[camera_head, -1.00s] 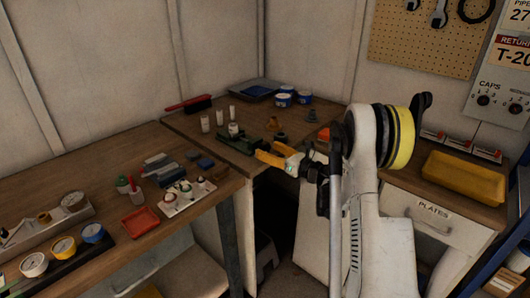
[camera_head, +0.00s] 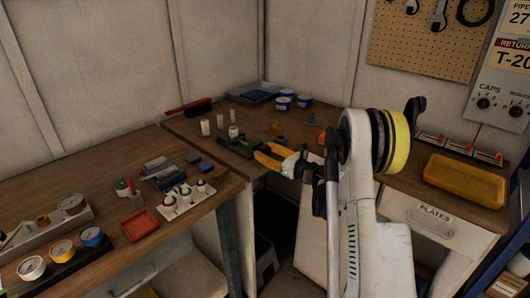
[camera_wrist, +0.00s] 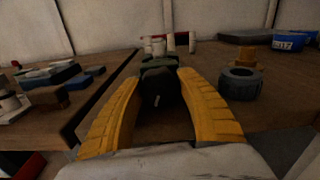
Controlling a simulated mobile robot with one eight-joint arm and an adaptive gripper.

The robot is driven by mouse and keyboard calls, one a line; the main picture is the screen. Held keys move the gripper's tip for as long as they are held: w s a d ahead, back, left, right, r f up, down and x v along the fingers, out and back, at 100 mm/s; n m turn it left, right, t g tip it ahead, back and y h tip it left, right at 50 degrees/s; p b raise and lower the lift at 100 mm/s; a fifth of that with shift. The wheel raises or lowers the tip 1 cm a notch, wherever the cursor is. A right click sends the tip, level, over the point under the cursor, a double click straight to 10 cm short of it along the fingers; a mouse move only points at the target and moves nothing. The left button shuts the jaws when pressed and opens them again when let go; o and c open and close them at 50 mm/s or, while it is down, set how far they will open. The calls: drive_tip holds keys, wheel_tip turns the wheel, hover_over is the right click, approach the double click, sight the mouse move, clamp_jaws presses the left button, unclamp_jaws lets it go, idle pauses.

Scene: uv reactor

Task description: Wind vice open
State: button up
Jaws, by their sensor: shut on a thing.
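The green vice (camera_head: 238,145) sits on the wooden bench near the inner corner, with a pale cylindrical piece standing at it. In the wrist view the vice (camera_wrist: 160,64) is straight ahead, its near end a dark part between my fingers. My gripper (camera_head: 268,156) has yellow fingers that reach the near end of the vice. In the wrist view my gripper (camera_wrist: 163,92) has its fingers on either side of this dark part, shut on it. The part looks like the vice's handle end, but its shape is mostly hidden.
A dark ring-shaped part (camera_wrist: 240,83) stands close right of my fingers. White cylinders (camera_head: 205,126) stand left of the vice. Blue-labelled tins (camera_head: 283,103) are behind. Grey blocks (camera_wrist: 50,75) lie left. A yellow tray (camera_head: 465,181) is on the right bench.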

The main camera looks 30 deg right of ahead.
drive_tip(key=shift+n, duration=1.2)
drive_tip(key=o, duration=1.2)
drive_tip(key=v, duration=1.2)
